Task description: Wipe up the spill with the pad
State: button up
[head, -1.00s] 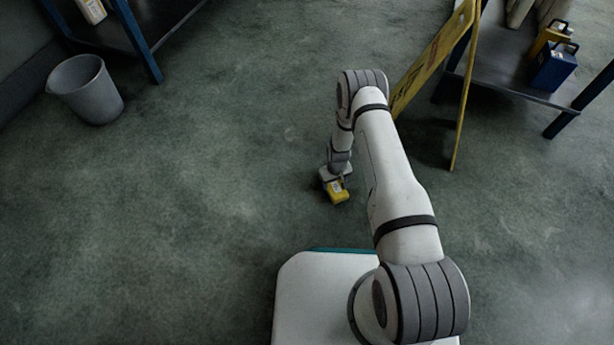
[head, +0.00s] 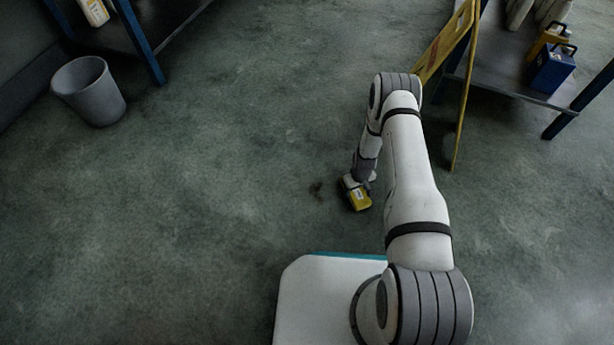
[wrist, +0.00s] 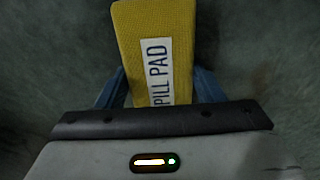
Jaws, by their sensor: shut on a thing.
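The yellow pad (head: 358,198) is held at the end of my arm, low at the floor just right of the spill. In the wrist view the pad (wrist: 183,30) shows a white label reading "PILL PAD", its first letter cut off or hidden. My gripper (head: 357,182) is shut on the pad, with a blue finger on each side of it in the wrist view (wrist: 163,88). The spill (head: 317,187) is a small dark brown patch on the green-grey floor. Whether the pad touches the floor is hard to tell.
A grey bin (head: 90,91) stands at the upper left, near a blue-legged shelf (head: 147,45). A yellow floor sign (head: 447,45) leans at the upper right, beside a table (head: 500,75) with a blue can (head: 553,68). The floor left of the spill is clear.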

jog(key=shift+r+p, duration=1.85)
jog(key=shift+r, duration=2.05)
